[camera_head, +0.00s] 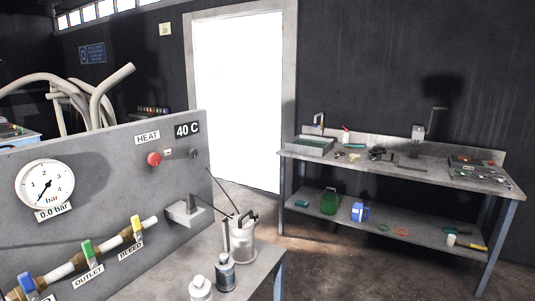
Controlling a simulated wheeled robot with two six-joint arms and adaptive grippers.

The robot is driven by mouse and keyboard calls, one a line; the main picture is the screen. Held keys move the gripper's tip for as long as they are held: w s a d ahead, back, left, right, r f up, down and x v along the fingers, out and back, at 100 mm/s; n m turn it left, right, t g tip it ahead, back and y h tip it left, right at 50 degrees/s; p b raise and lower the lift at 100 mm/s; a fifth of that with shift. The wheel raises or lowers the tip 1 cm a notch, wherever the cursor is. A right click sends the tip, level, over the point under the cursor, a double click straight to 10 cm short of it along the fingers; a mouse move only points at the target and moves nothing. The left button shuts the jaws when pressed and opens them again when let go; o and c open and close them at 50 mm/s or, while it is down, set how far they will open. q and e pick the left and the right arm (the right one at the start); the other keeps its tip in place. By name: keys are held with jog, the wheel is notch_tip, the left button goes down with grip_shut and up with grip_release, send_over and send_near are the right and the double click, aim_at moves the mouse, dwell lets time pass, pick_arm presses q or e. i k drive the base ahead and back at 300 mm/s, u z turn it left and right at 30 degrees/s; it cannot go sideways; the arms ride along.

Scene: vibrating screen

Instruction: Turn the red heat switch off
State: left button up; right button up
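The red heat switch (155,158) is a round red knob on the grey panel (110,180), just below the HEAT label (147,137). Its face is small, and I cannot tell from it whether it is on or off. The display (187,130) to the upper right of the switch reads 40 C. A small dark knob (194,153) sits to the right of the switch. Neither of my grippers is in view, and nothing covers the switch.
A pressure gauge (45,186) is on the panel's left, above a pipe with several coloured valve handles.

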aim_at(154, 159)
jog(key=z, duration=1.15)
jog(key=i, duration=3.65)
jog(key=u, duration=3.35)
